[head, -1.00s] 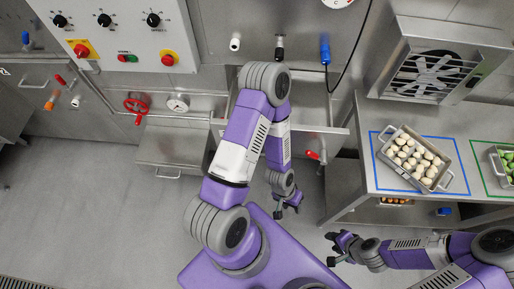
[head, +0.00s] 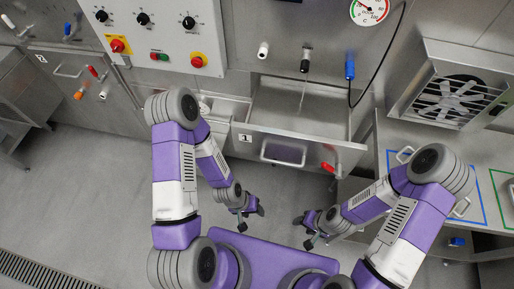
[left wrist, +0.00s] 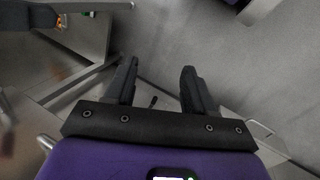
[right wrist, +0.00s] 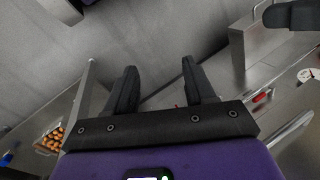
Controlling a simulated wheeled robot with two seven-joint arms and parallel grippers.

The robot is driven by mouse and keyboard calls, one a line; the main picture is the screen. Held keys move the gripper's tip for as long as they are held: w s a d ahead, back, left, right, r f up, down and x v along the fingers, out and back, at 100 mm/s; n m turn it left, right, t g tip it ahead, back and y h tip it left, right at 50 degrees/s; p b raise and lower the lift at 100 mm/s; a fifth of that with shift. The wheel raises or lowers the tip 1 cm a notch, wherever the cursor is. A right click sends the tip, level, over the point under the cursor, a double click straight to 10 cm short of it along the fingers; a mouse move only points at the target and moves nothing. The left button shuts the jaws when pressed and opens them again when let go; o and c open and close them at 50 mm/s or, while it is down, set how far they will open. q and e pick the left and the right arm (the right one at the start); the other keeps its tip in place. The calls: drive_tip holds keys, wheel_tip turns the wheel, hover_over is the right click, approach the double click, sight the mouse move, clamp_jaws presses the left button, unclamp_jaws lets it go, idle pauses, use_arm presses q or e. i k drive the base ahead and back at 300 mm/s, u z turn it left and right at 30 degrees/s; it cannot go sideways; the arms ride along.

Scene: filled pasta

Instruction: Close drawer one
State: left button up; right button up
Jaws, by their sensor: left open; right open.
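Drawer one (head: 340,151), marked with a "1" label, is pulled out of the steel cabinet below the taps. Its inside shows from above, and its bar handle (head: 283,161) is on the front panel. My left gripper (head: 246,219) is open and empty, in front of the drawer and toward its left end. My right gripper (head: 308,228) is open and empty, in front of the drawer toward its right end. Neither touches the drawer. Both wrist views show the jaws apart with nothing between them, the left (left wrist: 158,85) and the right (right wrist: 160,85).
A red-handled valve (head: 328,168) sits by the drawer's right end. A steel counter (head: 395,135) with a fan unit (head: 455,95) stands at the right, partly behind my right arm. A control panel (head: 150,35) is at the upper left. The floor (head: 90,190) at left is clear.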

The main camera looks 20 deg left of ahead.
sight(314, 131)
drive_tip(key=z, duration=1.45)
drive_tip(key=k, duration=0.75)
drive_tip(key=u, duration=0.95)
drive_tip(key=i, duration=0.5)
